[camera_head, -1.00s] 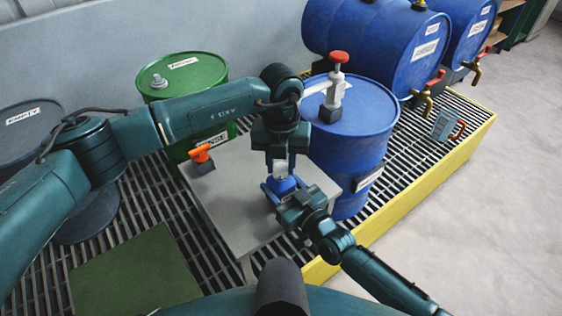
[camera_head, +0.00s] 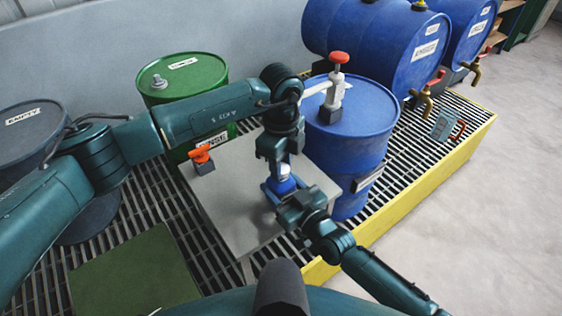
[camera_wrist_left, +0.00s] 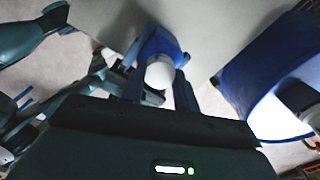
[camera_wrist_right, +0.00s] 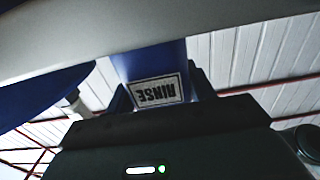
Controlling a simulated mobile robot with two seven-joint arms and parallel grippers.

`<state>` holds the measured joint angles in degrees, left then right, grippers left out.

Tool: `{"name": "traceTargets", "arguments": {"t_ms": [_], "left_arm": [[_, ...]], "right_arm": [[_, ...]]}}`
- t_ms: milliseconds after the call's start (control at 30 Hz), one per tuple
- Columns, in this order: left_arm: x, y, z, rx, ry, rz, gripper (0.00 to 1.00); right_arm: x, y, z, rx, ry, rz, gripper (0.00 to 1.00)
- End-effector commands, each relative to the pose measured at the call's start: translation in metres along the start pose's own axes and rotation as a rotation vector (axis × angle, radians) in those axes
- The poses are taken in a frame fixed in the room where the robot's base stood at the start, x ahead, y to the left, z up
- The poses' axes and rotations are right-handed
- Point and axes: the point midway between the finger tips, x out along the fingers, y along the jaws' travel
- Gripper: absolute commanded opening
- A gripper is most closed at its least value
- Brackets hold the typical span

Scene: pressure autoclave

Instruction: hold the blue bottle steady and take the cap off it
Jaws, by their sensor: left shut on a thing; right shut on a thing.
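The blue bottle (camera_head: 283,186) stands near the front of the grey table, with a white cap (camera_head: 285,170) at its top. My left gripper (camera_head: 284,168) reaches down from above and is shut on the cap. In the left wrist view the white cap (camera_wrist_left: 160,74) sits between the fingers, over the blue bottle (camera_wrist_left: 166,44); I cannot tell whether they are apart. My right gripper (camera_head: 280,194) comes in from the front right and is shut around the bottle's body. The right wrist view shows the bottle's RINSE label (camera_wrist_right: 155,92) between its fingers.
A small block with an orange handle (camera_head: 201,157) sits at the table's (camera_head: 222,200) back left. A blue drum (camera_head: 350,130) with a red-topped fitting (camera_head: 339,60) stands close behind on the right. A green drum (camera_head: 185,78) stands at the back.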

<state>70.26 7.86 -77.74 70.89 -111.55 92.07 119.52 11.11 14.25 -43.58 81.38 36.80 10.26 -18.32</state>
Motion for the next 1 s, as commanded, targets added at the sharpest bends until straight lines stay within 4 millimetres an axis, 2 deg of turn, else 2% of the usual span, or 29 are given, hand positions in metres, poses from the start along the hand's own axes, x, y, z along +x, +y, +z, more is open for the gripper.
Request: {"name": "traceTargets", "arguments": {"t_ms": [333, 1000], "left_arm": [[-0.002, 0.0, 0.0, 0.002, 0.0, 0.0, 0.03], [-0.022, 0.0, 0.0, 0.002, -0.001, 0.0, 0.03]], "right_arm": [[0.0, 0.0, 0.0, 0.0, -0.001, 0.0, 0.0], [0.0, 0.0, 0.0, 0.0, -0.001, 0.0, 0.0]]}}
